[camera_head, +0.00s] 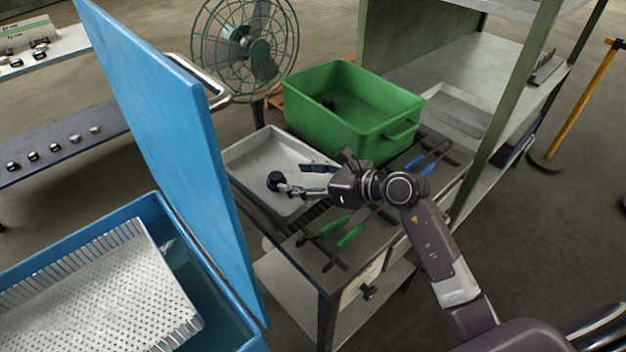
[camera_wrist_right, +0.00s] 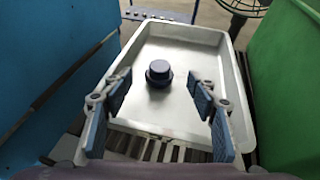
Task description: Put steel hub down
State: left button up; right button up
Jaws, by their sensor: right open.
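The steel hub (camera_wrist_right: 159,73), a dark blue-black stepped round piece, sits upright in the white tray (camera_wrist_right: 200,42), near its middle. In the head view the hub (camera_head: 275,180) shows inside the tray (camera_head: 246,151), close to the tips of my right gripper (camera_head: 292,178). In the wrist view my right gripper (camera_wrist_right: 160,104) is open, with its two blue-padded fingers spread wide. The hub is beyond the fingertips in that picture, with nothing between the pads. My left gripper is in neither view.
A green bin (camera_head: 345,141) with a dark piece inside stands right behind the tray. A blue door panel (camera_head: 165,130) rises at the left. Green-handled tongs (camera_head: 349,237) lie on the cart. A fan (camera_head: 246,42) stands behind.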

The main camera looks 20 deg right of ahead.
jog(key=v, duration=0.4)
jog(key=shift+s+d+r, duration=0.2)
jog(key=shift+s, duration=0.1)
